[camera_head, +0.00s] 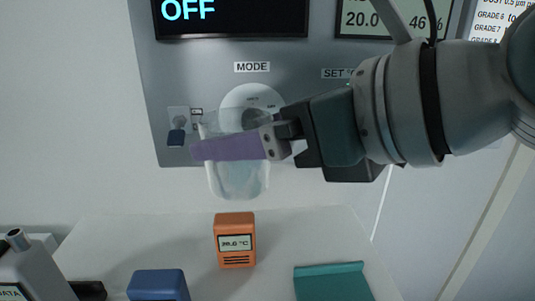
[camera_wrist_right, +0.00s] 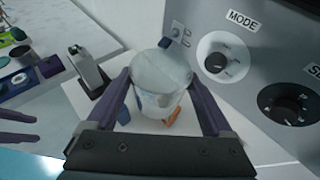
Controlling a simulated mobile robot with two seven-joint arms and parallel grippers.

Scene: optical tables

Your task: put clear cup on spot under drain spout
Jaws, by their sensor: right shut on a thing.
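The clear cup (camera_head: 238,178) is upright in the air in front of a grey panel in the head view. My right gripper (camera_head: 232,146) is shut on it, with purple fingers around its sides. In the right wrist view the cup (camera_wrist_right: 161,85) sits between the fingers of my right gripper (camera_wrist_right: 165,105). A small fitting with a blue end (camera_head: 176,137) is on the panel left of the cup; I cannot tell if it is the drain spout. I cannot make out a marked spot. My left gripper (camera_wrist_right: 18,126) shows at the left edge of the right wrist view, fingers apart and empty.
A white surface (camera_head: 190,225) lies below the cup. On it are an orange thermometer (camera_head: 235,241), a blue block (camera_head: 158,285), a teal tray (camera_head: 331,283) and a grey device (camera_head: 33,268). The grey panel (camera_head: 300,60) with a MODE dial stands close behind the cup.

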